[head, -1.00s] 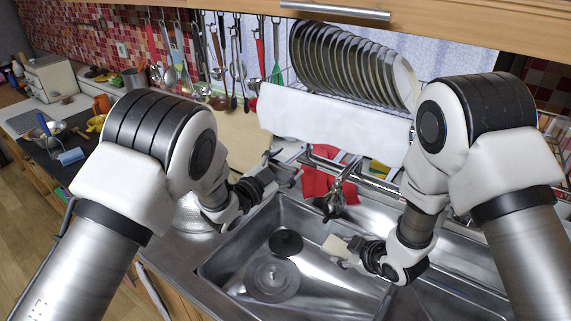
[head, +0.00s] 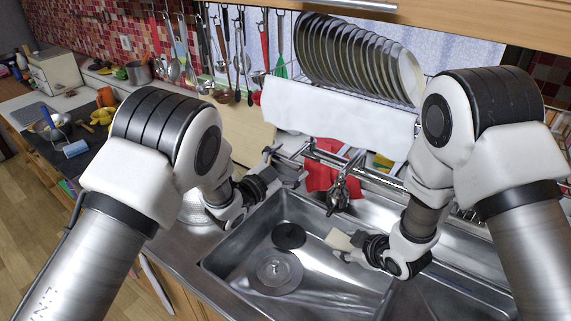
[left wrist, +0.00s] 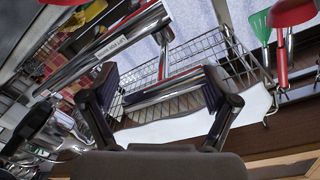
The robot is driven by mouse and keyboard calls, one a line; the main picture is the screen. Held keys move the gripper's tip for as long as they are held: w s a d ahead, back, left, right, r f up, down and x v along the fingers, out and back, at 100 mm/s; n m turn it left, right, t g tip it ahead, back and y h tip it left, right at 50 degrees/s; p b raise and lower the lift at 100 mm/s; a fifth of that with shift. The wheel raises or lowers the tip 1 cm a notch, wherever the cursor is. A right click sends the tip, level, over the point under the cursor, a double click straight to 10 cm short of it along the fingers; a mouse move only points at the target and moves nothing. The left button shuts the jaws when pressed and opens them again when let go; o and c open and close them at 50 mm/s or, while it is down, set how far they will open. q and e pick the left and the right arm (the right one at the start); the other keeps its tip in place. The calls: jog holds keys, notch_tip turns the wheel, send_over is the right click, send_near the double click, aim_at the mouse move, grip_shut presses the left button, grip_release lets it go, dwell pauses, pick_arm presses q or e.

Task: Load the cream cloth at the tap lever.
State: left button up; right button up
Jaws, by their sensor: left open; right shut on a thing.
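The cream cloth (head: 338,239) is a small pale bundle in the jaws of my right gripper (head: 347,247), held over the sink basin. The chrome tap (head: 341,188) stands at the sink's back edge; I cannot tell its lever apart from its body. A chrome bar (head: 318,156) runs there, with a red cloth (head: 322,174) hanging by it. My left gripper (head: 283,167) is open beside the bar's left end. In the left wrist view, a chrome bar (left wrist: 165,91) shows between its spread fingers (left wrist: 160,75); whether they touch it is unclear.
The steel sink (head: 330,287) lies below both grippers, with a dark round drain piece (head: 289,236) in it. A white panel or towel (head: 340,122) and a rack of plates (head: 350,55) stand behind. Utensils (head: 235,60) hang at the back left.

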pick_arm(q)
jog(key=v, duration=1.2)
jog(key=shift+f+b, duration=0.65)
jog(key=shift+f, duration=0.05)
pick_arm(e)
jog(key=s, duration=0.8)
jog(key=shift+d, duration=0.2)
pick_arm(q)
jog(key=shift+w, duration=0.1)
notch_tip(320, 180, up, 7)
jog(key=p, duration=0.7)
pick_arm(e)
jog(key=s+r, duration=0.4)
jog(key=s, duration=0.1)
